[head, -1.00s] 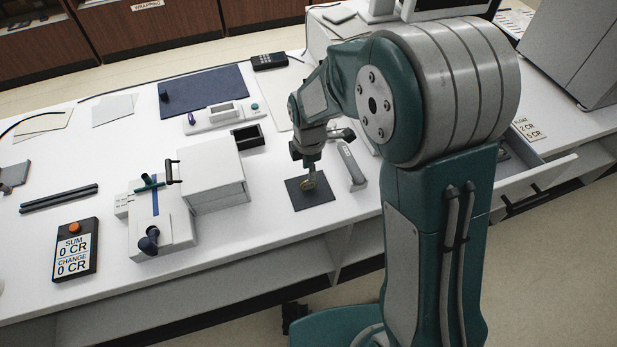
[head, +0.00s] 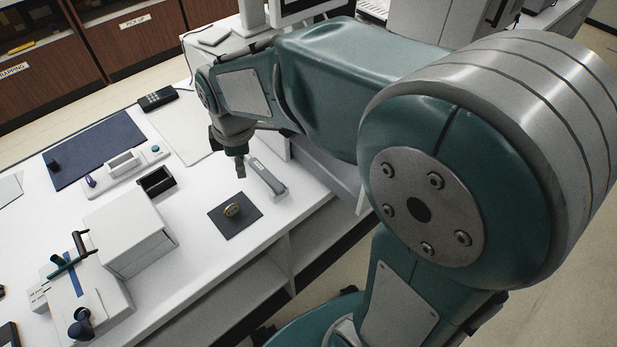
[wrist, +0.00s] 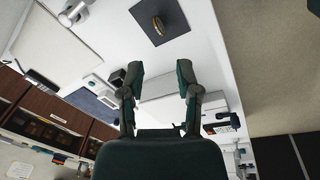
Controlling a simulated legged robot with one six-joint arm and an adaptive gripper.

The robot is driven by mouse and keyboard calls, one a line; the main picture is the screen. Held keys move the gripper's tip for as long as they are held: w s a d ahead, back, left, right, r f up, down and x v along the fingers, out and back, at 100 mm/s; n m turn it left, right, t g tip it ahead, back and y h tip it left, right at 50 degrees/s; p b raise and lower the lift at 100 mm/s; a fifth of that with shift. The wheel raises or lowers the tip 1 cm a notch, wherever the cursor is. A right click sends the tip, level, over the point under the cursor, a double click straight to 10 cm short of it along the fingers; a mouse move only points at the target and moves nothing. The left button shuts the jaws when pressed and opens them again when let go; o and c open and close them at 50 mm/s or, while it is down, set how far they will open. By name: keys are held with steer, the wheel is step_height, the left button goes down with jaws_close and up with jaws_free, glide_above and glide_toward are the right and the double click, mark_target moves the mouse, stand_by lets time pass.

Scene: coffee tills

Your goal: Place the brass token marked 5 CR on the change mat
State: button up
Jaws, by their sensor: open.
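A brass token (head: 232,210) is on the small dark change mat (head: 236,224). It also shows in the wrist view, where the brass token (wrist: 158,24) appears tilted or on edge on the dark mat (wrist: 175,27); its marking is too small to read. My gripper (head: 240,170) is up and behind the mat in the head view, apart from the token. In the wrist view my gripper (wrist: 160,80) has its two fingers spread wide with nothing between them.
A grey bar-shaped item (head: 266,177) lies close beside my gripper. A white box (head: 130,232), a small black tray (head: 157,181) and a blue mat (head: 95,150) are to the left.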

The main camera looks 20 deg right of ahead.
steer(key=s+d+r+m+t, duration=0.2)
steer(key=s+d+r+m, duration=0.1)
steer(key=s+m, duration=0.4)
steer(key=s+d+r+m+t, duration=0.2)
steer(key=s+d+r+m, duration=0.2)
steer(key=s+m, duration=0.4)
steer(key=shift+s+d+r, duration=0.15)
steer(key=shift+d, duration=0.45)
